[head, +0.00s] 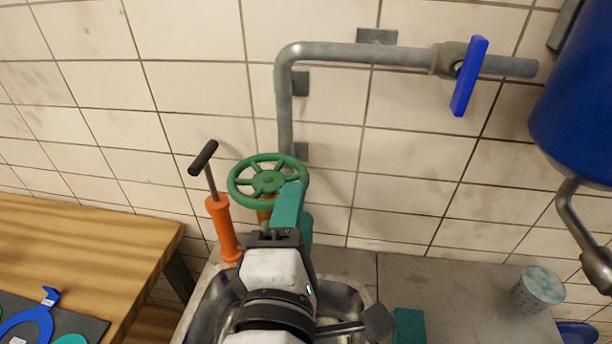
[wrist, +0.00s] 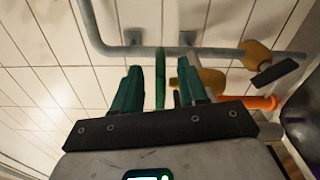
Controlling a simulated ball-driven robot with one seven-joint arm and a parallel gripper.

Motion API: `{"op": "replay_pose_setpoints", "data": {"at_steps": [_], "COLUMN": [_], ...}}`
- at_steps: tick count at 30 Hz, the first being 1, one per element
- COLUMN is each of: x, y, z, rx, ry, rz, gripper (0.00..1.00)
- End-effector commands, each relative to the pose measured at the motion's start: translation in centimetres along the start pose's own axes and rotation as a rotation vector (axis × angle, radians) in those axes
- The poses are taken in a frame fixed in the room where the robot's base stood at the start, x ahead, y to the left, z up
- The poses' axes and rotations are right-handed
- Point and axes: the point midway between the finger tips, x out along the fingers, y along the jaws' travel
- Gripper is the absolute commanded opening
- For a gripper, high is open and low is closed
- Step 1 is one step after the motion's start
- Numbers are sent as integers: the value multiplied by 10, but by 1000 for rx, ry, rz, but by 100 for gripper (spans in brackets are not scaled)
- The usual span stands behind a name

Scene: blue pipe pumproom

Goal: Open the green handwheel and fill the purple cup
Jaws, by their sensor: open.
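The green handwheel (head: 240,183) sits on the pipe against the tiled wall in the head view. My gripper (head: 290,200) is open, with teal fingers at the wheel's right side. In the wrist view my open gripper (wrist: 160,75) has one finger on each side of the green handwheel (wrist: 160,82), whose rim shows edge-on between them. I cannot tell whether the fingers touch it. I see no clearly purple cup. My arm hides much of the sink (head: 203,300) below the wheel.
An orange hand pump (head: 222,228) stands left of the wheel. A blue lever valve (head: 469,76) is upper right, near a blue tank (head: 580,100). A speckled teal-grey cup (head: 540,288) stands on the counter (head: 450,285). A wooden table (head: 80,240) is at left.

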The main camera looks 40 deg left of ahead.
Motion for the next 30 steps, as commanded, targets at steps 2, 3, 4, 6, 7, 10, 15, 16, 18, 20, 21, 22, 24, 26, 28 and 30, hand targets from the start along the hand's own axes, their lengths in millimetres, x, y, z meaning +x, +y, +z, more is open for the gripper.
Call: {"op": "replay_pose_setpoints", "data": {"at_steps": [2,3,4,6,7,10,15,16,18,20,21,22,24,26,28,30], "x": [16,23,28,38,42,53,62,62,63,63,63,63,63,63,62,62], "y": [2,2,2,1,1,1,0,0,0,0,0,0,0,0,0,0], "z": [1,1,1,1,1,1,0,1,1,1,1,1,1,0,0,0], "rx": [0,0,1,2,1,1,3,3,3,3,3,3,3,3,3,3], "ry": [-2,-2,-2,-1,-1,-1,0,0,0,0,0,0,0,0,0,0], "rz": [0,-1,0,-1,0,-1,0,0,0,0,0,0,0,0,0,0], "gripper": [43,43,43,43,43,43,43,43,43,43,43,43,40,34,27,21]}}
